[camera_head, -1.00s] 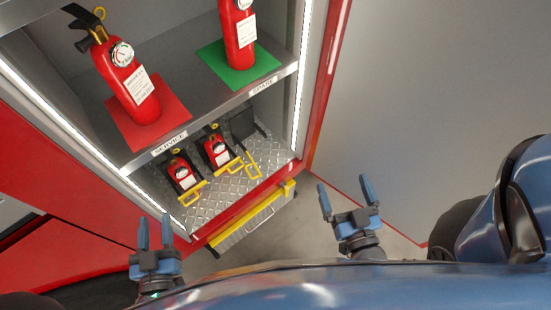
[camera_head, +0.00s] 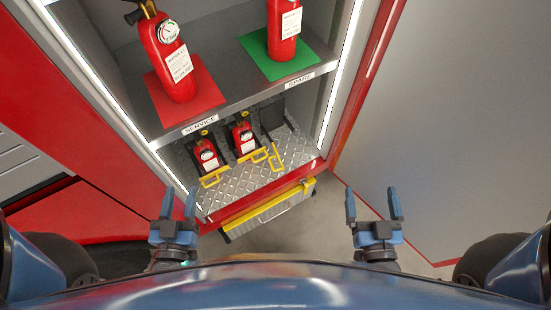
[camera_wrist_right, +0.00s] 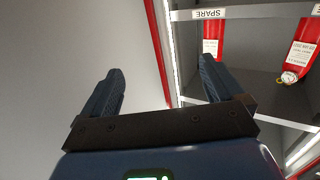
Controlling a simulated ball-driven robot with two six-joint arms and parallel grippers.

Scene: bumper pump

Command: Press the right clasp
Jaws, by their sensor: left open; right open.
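A silver case with a yellow lid edge (camera_head: 262,210) sits low at the front of the cabinet, below the red sill. A small yellow-gold fitting (camera_head: 305,187) shows near its right end; I cannot tell for sure that it is the right clasp. My left gripper (camera_head: 179,204) is open and empty, left of the case. My right gripper (camera_head: 373,204) is open and empty, to the right of the case and apart from it. In the right wrist view its two fingers (camera_wrist_right: 160,78) are spread with nothing between them.
Small red extinguishers (camera_head: 207,155) sit in black brackets with yellow bars on the lower diamond-plate shelf. Larger extinguishers (camera_head: 170,60) stand above on a red mat (camera_head: 205,103) and a green mat (camera_head: 310,63). A grey panel (camera_head: 450,110) is at right. Floor shows between the grippers.

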